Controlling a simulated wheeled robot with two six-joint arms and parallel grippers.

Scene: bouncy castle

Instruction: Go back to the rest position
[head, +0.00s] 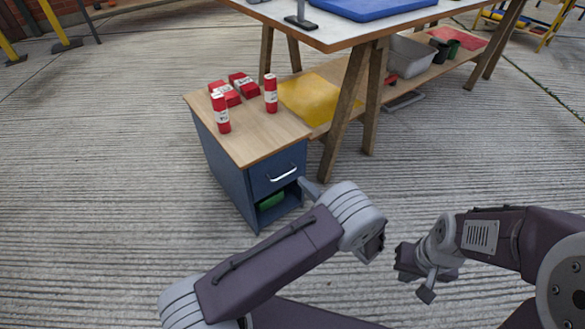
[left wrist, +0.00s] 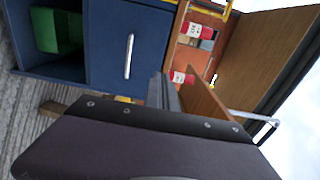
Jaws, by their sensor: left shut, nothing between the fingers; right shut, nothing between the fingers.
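My left gripper (head: 309,188) is shut and empty, just right of the front of a blue cabinet with a wooden top (head: 255,143). In the left wrist view its closed fingers (left wrist: 164,93) point toward the cabinet's drawer front (left wrist: 112,40) with its pale handle (left wrist: 128,55). I cannot tell whether they touch it. My right gripper (head: 427,293) is shut and empty over the ground at the lower right, apart from the cabinet.
Several red cans (head: 221,113) with white labels stand or lie on the cabinet top. A green thing (head: 271,200) sits in the open compartment under the drawer. A trestle table (head: 340,38) with a low shelf stands behind. Grey ground is open left of the cabinet.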

